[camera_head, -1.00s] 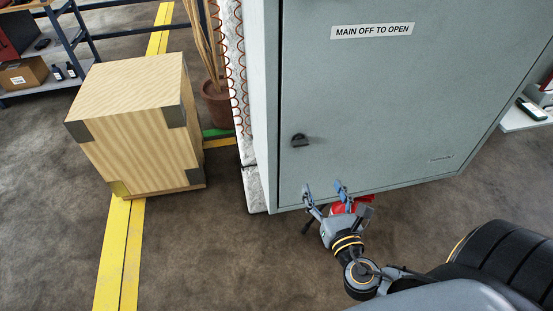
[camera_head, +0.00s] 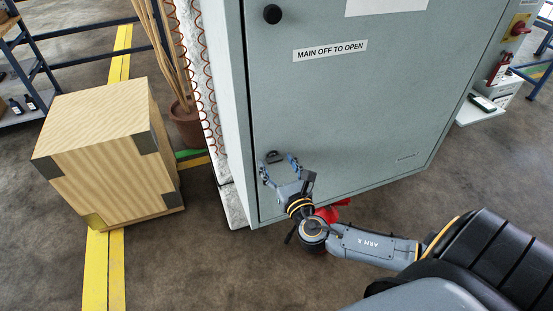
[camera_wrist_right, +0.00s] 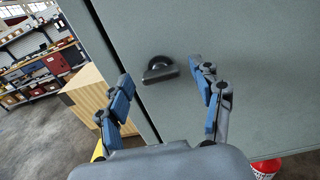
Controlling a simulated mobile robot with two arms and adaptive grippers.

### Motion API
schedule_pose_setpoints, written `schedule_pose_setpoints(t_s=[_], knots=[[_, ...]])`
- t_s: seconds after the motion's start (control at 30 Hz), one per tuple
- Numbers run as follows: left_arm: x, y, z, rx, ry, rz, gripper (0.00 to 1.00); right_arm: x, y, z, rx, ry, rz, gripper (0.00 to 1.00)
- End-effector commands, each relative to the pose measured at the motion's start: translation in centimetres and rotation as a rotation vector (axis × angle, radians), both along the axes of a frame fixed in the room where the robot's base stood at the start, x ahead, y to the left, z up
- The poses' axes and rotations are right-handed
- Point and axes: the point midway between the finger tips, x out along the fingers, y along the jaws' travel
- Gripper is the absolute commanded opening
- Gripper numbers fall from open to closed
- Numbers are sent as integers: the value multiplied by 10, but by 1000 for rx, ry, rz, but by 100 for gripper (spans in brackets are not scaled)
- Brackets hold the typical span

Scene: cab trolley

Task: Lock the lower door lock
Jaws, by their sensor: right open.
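The lower door lock (camera_head: 274,156) is a small dark knob near the left edge of the grey cabinet door (camera_head: 345,115). In the right wrist view the lock (camera_wrist_right: 159,69) shows as a black half-round handle with a bar along its lower side. My right gripper (camera_head: 279,166) is open and empty, just below the lock. In the wrist view its two blue-padded fingers (camera_wrist_right: 163,86) stand apart, with the lock between and beyond their tips; it does not appear to touch the lock. A round black upper knob (camera_head: 272,14) sits higher on the door. My left gripper is not in view.
A wooden crate (camera_head: 108,160) stands on the floor left of the cabinet, with a potted plant (camera_head: 187,128) behind it. A red object (camera_head: 328,214) is behind my right arm under the cabinet; the wrist view shows a red cylinder (camera_wrist_right: 265,168). Shelves stand far left.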

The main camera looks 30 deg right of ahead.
Motion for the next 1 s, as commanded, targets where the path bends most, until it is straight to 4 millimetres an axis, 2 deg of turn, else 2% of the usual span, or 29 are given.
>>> schedule_pose_setpoints(t_s=[0.13, 0.4, 0.47, 0.67, 0.7, 1.0], knots=[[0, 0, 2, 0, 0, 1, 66, 9, -2, 0, 2, 0, 0, 66], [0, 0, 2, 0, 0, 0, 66, 10, -2, 0, 1, 1, 0, 66], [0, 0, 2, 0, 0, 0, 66, 10, -2, 0, 1, 1, 0, 56], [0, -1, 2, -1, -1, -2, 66, 9, -2, 0, 1, 0, 0, 15], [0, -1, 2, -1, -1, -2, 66, 9, -2, 0, 1, 0, 0, 12], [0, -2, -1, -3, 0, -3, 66, 9, -2, -1, 35, -7, 0, 12]])
